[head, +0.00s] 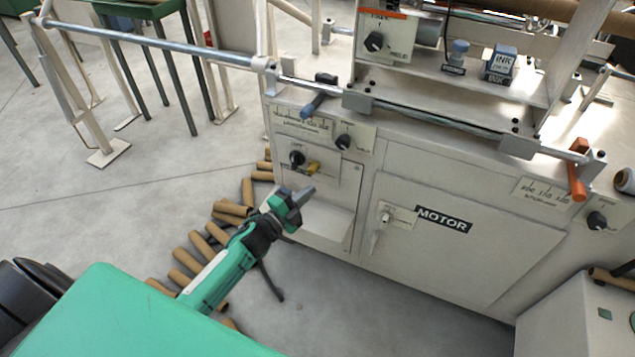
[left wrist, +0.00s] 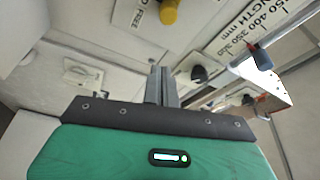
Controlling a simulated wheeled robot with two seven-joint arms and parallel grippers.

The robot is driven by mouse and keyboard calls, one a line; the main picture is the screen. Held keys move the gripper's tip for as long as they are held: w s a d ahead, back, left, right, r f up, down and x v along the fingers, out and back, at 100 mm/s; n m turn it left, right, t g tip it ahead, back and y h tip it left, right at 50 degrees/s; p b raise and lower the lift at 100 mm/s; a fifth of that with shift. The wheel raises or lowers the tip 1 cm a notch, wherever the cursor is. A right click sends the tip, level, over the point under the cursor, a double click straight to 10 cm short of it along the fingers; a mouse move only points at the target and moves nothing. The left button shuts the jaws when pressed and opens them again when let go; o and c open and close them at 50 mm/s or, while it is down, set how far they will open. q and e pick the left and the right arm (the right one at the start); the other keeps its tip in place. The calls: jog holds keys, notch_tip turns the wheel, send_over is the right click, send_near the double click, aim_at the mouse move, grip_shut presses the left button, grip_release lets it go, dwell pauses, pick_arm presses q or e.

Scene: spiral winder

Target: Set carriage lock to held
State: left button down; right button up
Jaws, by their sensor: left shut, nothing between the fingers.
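My left gripper (head: 306,194) is shut and empty, in front of the machine's cabinet, below a panel with a black knob (head: 297,158) and a yellow knob (head: 313,168). In the left wrist view its fingers (left wrist: 161,85) are together and the yellow knob (left wrist: 169,12) is near the top edge, clear of the fingers. Small print beside it seems to read "FREE". Another black knob (head: 343,142) sits to the right of that panel; a black knob (left wrist: 198,75) also shows in the wrist view. I cannot tell which control is the carriage lock or its setting. My right gripper is out of view.
A blue handle (head: 313,106) and an orange handle (head: 577,182) sit along the long rail (head: 150,41). The MOTOR door (head: 460,250) has a white latch (head: 377,238). Cardboard tubes (head: 186,262) lie on the floor left of the cabinet.

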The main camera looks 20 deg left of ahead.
pick_arm(q)
jog(key=shift+v, duration=1.4)
jog(key=shift+d, duration=0.15)
